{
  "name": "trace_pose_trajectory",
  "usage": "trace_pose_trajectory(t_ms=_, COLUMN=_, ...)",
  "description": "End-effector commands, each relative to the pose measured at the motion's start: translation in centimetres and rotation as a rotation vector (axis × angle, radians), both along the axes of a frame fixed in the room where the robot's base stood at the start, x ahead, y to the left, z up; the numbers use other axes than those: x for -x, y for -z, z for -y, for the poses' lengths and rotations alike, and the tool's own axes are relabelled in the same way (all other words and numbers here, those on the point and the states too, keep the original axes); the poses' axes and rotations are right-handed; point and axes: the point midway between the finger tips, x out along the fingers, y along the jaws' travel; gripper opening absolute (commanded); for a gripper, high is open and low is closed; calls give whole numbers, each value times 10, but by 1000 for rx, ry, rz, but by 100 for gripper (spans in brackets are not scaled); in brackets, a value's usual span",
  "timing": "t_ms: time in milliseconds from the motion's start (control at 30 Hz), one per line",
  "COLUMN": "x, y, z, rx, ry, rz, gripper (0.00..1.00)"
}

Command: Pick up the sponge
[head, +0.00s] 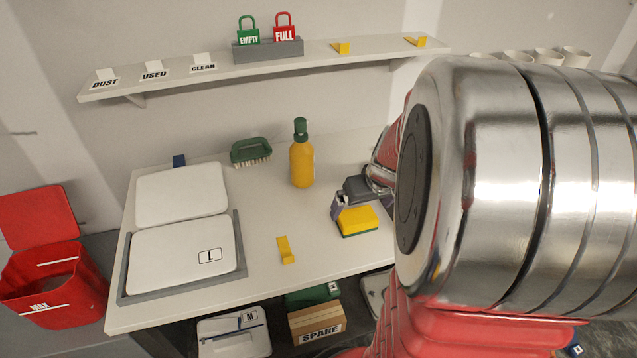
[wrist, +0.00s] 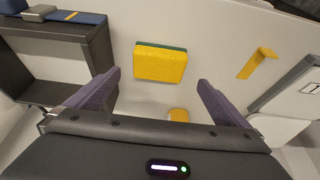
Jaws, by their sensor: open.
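The sponge (head: 357,221) is a yellow block with a green layer. It lies on the bench top, right of the middle in the head view. In the wrist view the sponge (wrist: 161,63) is ahead of the fingertips, between their lines and a little left of centre. My gripper (head: 343,202) is just behind and above the sponge in the head view. In the wrist view my gripper (wrist: 160,82) has its two purple fingers spread wide with nothing between them. Part of my arm hides the right end of the bench.
A yellow bottle (head: 302,160) and green brush (head: 250,151) stand toward the back. A yellow wedge (head: 286,249) lies left of the sponge. A shelf (head: 330,62) runs along the wall above.

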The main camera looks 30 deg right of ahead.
Motion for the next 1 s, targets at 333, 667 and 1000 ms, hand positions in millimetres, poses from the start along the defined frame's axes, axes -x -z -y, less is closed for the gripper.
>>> trace_pose_trajectory(t_ms=333, x=-8, y=20, z=2, rx=0, ry=0, rz=0, gripper=100)
trace_pose_trajectory(t_ms=667, x=-8, y=22, z=2, rx=0, ry=0, rz=-1, gripper=100)
trace_pose_trajectory(t_ms=1000, x=-19, y=49, z=8, rx=-2, ry=-1, rz=-4, gripper=100)
